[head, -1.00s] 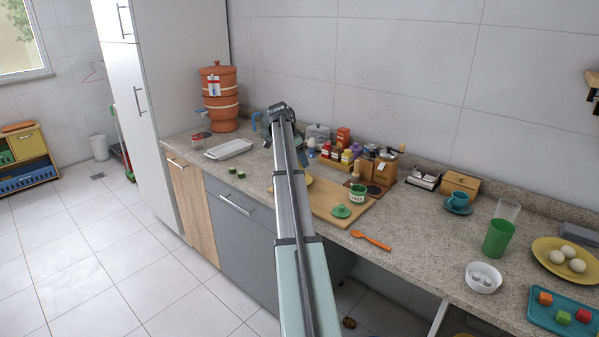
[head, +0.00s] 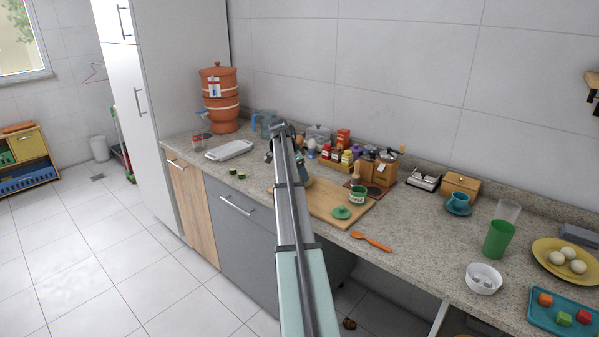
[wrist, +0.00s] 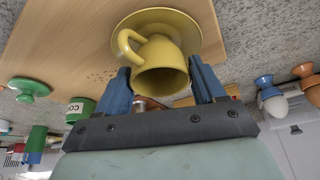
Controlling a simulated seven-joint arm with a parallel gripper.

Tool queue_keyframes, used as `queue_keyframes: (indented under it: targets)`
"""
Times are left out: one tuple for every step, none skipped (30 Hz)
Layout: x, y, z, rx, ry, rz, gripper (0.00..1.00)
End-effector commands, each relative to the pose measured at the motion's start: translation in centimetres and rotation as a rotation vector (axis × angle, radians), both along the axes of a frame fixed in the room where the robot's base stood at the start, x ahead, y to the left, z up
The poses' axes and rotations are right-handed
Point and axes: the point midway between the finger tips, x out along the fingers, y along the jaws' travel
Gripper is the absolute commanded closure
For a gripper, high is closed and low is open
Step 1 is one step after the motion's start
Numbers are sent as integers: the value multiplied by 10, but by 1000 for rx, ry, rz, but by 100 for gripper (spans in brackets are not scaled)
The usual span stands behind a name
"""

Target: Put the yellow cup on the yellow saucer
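The yellow cup (wrist: 160,67) is between the two blue fingers of my gripper (wrist: 160,78) in the wrist view. The fingers appear to touch its sides, with its open mouth facing the camera and its handle at the left. The yellow saucer (wrist: 187,24) lies on the wooden board just beyond the cup's base. The cup overlaps the saucer; I cannot tell whether it touches it. In the head view a sliver of the saucer (head: 309,182) shows beside my arm, and the cup is hidden. My gripper (head: 269,157) is mostly hidden behind the arm.
The wooden board (head: 327,206) holds a green-and-white can (head: 358,197) and a green lid (head: 341,212). Jars, bottles and a grinder (head: 385,170) crowd the back. A teal cup (head: 459,199) and orange spoon (head: 371,241) are to the right.

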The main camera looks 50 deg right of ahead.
Motion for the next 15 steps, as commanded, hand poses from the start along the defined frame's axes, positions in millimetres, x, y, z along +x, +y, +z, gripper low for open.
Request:
queue_keyframes:
  targets:
    - [0,0,0,0,0,0,26]
    - [0,0,0,0,0,0,23]
    - [0,0,0,0,0,0,19]
    - [0,0,0,0,0,0,16]
    - [0,0,0,0,0,0,13]
    - [0,0,0,0,0,0,10]
    - [0,0,0,0,0,0,10]
    - [0,0,0,0,0,0,10]
    - [0,0,0,0,0,0,10]
    - [0,0,0,0,0,0,10]
    - [0,0,0,0,0,0,10]
    - [0,0,0,0,0,0,10]
    - [0,0,0,0,0,0,10]
    - [0,0,1,0,0,0,10]
    - [0,0,3,0,0,0,10]
